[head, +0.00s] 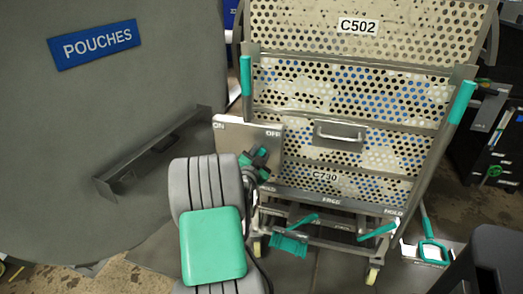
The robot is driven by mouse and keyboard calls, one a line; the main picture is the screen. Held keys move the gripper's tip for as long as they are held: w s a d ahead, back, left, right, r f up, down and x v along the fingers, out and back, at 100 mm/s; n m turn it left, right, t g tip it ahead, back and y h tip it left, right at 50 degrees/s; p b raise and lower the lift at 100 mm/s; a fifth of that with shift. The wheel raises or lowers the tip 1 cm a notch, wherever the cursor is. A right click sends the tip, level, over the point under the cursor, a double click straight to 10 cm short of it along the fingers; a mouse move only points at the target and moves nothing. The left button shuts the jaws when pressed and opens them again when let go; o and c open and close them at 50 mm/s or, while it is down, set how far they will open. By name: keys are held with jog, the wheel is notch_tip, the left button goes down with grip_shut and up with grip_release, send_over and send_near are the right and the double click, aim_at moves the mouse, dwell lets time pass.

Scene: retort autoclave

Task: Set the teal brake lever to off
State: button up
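A pale plate (232,135) marked ON at its left and OFF at its right is on the left front of the perforated cart (300,115). Small teal and dark parts crowd below the OFF mark. They appear to be my gripper (258,160) at the end of my grey arm, together with or in front of the brake lever. I cannot separate the lever from the fingers, so its setting is unclear. Whether the fingers are open or touch anything is too small to tell. My arm hides the area below the plate's left part.
Teal levers (302,221) and (377,232) sit low on the cart under FREE and HOLD marks, near a teal pedal (288,245). Teal-gripped posts (462,101) flank the cart. A grey wall marked POUCHES (97,44) with a dark bar (150,153) stands left.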

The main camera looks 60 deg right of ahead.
jog(key=shift+d, duration=0.3)
jog(key=shift+c, duration=0.3)
grip_shut()
jog(key=shift+w, duration=0.1)
dwell(0.8)
